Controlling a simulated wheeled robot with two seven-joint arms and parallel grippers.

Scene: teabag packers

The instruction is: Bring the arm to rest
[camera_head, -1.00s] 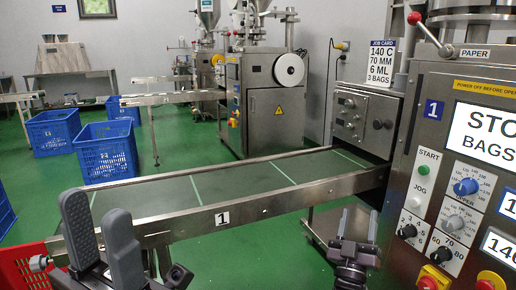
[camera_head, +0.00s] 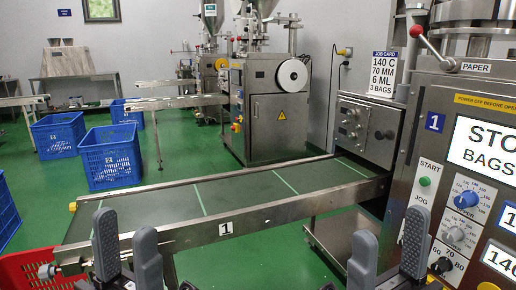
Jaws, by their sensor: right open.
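My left gripper (camera_head: 126,250) is at the bottom left, in front of the conveyor's near edge, with its two grey fingers upright and apart and nothing between them. My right gripper (camera_head: 389,250) is at the bottom, right of centre, in front of the machine. Its two grey fingers stand wide apart and it is empty. The lower parts of both grippers are cut off by the picture's bottom edge.
The empty green conveyor (camera_head: 232,192) marked 1 runs across the middle to the packing machine (camera_head: 431,150) at the right. A red crate (camera_head: 25,272) is at the lower left. Blue crates (camera_head: 110,160) stand on the green floor. A steel shelf (camera_head: 335,235) is below the conveyor.

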